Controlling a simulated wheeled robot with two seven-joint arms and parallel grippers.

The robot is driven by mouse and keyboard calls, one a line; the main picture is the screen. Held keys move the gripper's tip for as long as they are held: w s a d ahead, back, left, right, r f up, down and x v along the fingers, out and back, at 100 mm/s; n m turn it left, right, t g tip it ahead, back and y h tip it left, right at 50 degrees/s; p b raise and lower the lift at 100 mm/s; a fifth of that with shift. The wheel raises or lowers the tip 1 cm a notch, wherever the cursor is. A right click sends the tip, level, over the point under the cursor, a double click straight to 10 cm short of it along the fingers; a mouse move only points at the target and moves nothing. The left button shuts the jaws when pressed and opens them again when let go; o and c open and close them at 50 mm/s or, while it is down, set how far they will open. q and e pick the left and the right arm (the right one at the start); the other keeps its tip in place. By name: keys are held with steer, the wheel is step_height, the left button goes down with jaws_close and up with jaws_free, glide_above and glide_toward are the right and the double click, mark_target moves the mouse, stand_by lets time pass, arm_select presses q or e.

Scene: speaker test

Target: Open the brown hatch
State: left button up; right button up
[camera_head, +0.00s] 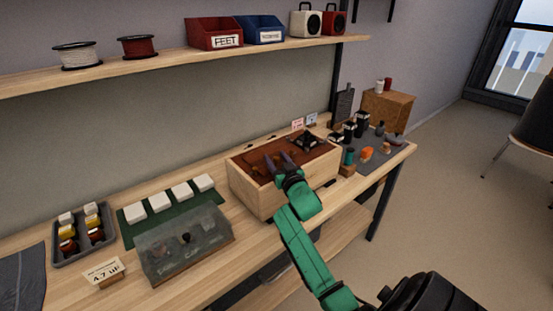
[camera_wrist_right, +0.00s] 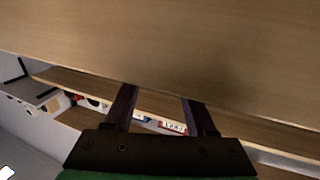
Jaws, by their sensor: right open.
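A light wooden box (camera_head: 262,200) stands on the workbench, with a dark brown surface (camera_head: 252,163) inside its rim. I cannot tell whether this brown surface is the hatch or the box's floor. My right gripper (camera_head: 280,160), on a green arm, reaches over the box's front wall, its fingers above the brown surface. Part of that surface is hidden behind it. In the right wrist view the two dark fingers (camera_wrist_right: 162,112) are apart with nothing between them. A broad wooden surface fills the top of that view. My left gripper is not in view.
A clear-covered case (camera_head: 185,245), a green mat (camera_head: 130,228) with white blocks and a grey tray (camera_head: 58,258) stand left of the box. A grey mat (camera_head: 395,150) with small items lies right. A shelf (camera_head: 180,62) with spools and bins runs above.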

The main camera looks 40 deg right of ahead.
jaws_close()
stand_by(1.4)
